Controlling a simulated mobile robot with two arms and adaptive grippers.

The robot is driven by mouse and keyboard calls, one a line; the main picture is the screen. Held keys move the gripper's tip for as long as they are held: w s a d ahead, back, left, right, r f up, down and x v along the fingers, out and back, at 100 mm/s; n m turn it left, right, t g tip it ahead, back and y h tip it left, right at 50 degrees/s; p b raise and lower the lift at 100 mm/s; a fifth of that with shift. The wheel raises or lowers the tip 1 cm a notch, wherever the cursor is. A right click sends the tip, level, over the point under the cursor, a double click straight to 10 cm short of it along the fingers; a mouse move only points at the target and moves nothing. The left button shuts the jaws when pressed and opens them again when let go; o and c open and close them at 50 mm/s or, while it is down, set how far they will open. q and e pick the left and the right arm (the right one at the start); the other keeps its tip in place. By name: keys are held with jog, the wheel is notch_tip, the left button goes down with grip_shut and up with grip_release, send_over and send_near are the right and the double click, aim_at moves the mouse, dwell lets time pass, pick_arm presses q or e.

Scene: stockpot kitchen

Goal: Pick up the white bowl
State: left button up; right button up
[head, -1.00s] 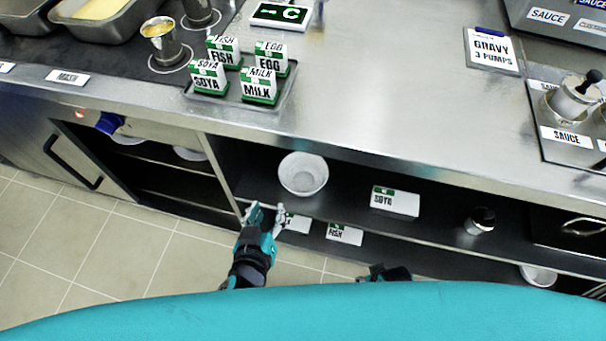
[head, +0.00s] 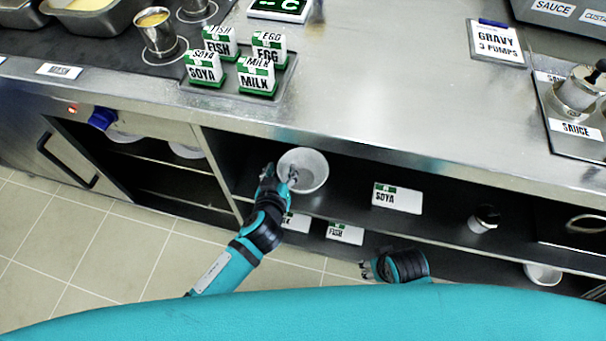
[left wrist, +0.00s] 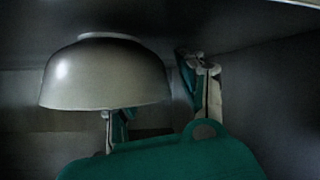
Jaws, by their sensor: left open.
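The white bowl (head: 315,170) stands upright on the shelf under the steel counter in the head view. My left gripper (head: 280,173) is open at the bowl's left rim. One finger is over the bowl's inside and the other is outside its left side. In the left wrist view the bowl (left wrist: 105,75) appears upside down, with one fingertip partly hidden behind its wall and the other finger to its right, apart from it. My right gripper (head: 365,270) is low in front of the shelves, away from the bowl; its finger opening is unclear.
A soya carton (head: 397,198) and a dark-topped container (head: 484,219) stand on the shelf right of the bowl. A fish carton (head: 345,233) lies lower. The counter edge (head: 400,160) overhangs the shelf. A tray (head: 285,85) of cartons is on the counter.

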pick_arm(q)
jog(key=shift+w+d+f, duration=0.1)
jog(key=shift+w+f, duration=0.1)
jog(key=shift+w, duration=0.25)
grip_shut()
jog(key=shift+r, duration=0.1)
